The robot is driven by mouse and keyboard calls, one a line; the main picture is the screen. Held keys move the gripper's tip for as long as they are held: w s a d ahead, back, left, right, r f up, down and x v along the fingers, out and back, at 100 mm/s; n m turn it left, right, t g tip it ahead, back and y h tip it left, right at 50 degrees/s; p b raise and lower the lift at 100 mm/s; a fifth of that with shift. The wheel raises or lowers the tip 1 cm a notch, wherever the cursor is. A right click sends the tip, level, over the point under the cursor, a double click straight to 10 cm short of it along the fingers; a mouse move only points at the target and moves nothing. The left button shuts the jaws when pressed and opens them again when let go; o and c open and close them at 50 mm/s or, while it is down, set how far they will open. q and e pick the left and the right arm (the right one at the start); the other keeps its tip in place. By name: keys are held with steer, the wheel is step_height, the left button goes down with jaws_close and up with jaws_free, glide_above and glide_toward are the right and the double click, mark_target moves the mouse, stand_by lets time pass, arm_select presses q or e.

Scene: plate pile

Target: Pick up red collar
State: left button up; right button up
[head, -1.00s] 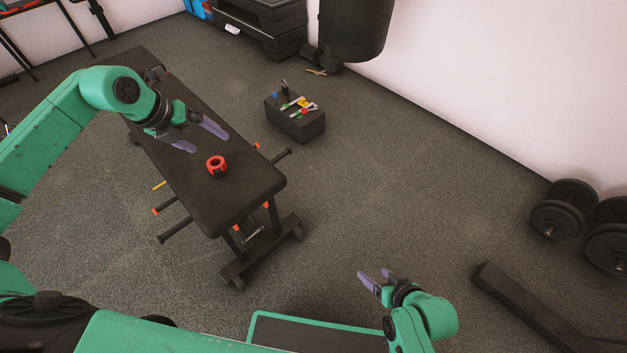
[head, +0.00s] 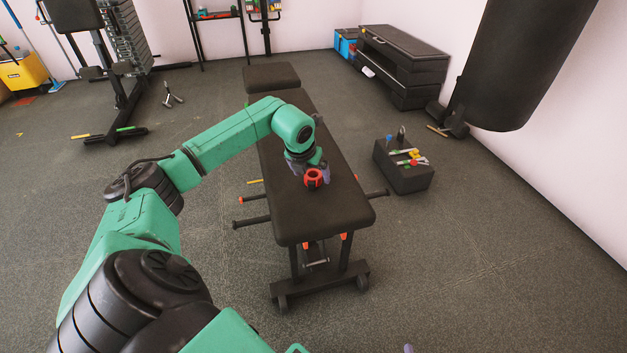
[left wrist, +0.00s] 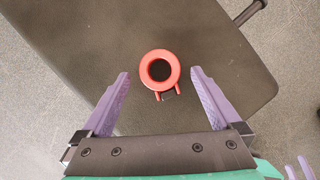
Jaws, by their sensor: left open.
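The red collar (head: 313,177) is a small red ring with a dark centre, lying on the black bench (head: 345,207). In the left wrist view the red collar (left wrist: 159,69) sits just ahead of and between the two purple fingertips, with clear space on both sides. My left gripper (head: 311,173) is low over the bench at the collar; its fingers also show wide apart in the left wrist view (left wrist: 160,76). It is open and empty. Of my right gripper, only a small purple tip (head: 408,348) shows at the bottom edge of the head view, too little to tell its state.
A black box (head: 404,178) with small coloured items stands on the floor right of the bench. A punching bag (head: 530,60) hangs at the upper right. Bar ends stick out from the bench sides. The bench top around the collar is clear.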

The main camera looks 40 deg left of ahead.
arm_select(q)
steer(key=shift+x, duration=0.9)
steer(key=shift+r, duration=0.2)
jaws_close()
